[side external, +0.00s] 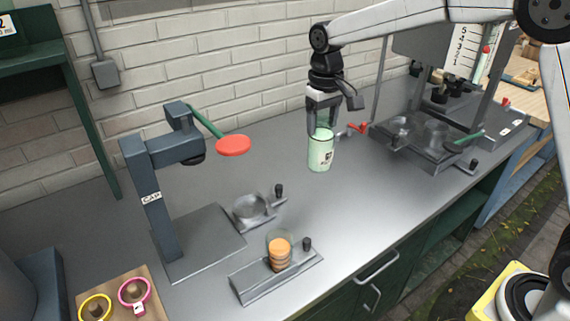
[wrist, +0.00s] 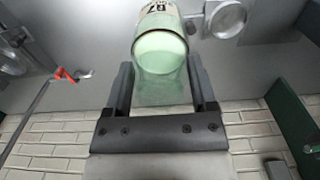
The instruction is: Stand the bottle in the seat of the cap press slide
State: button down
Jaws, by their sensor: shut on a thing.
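The bottle (side external: 320,153) is clear, with pale green contents and a label. It hangs upright above the bench, clear of the surface. My gripper (side external: 322,124) is shut on its upper part, and the wrist view shows the bottle (wrist: 160,45) between the two fingers. The cap press (side external: 158,205) is a dark blue-grey stand marked CAP, with a green lever and red knob (side external: 233,146). Its slide seat (side external: 249,207) is a round, empty metal cup with a black knob, pulled out right of the press base. The seat (wrist: 226,18) also shows in the wrist view, beside the bottle.
A metal holder (side external: 277,280) with a stack of orange caps (side external: 280,254) stands in front of the seat. A filling station with a red valve (side external: 357,128) is at the back right. Bench between bottle and seat is clear.

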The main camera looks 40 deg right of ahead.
jog(key=shift+w+a, duration=1.95)
jog(key=shift+a, duration=1.9)
jog(key=shift+w+a, duration=1.95)
jog(key=shift+a, duration=1.85)
jog(key=shift+f, duration=2.8)
jog(key=shift+f, duration=3.2)
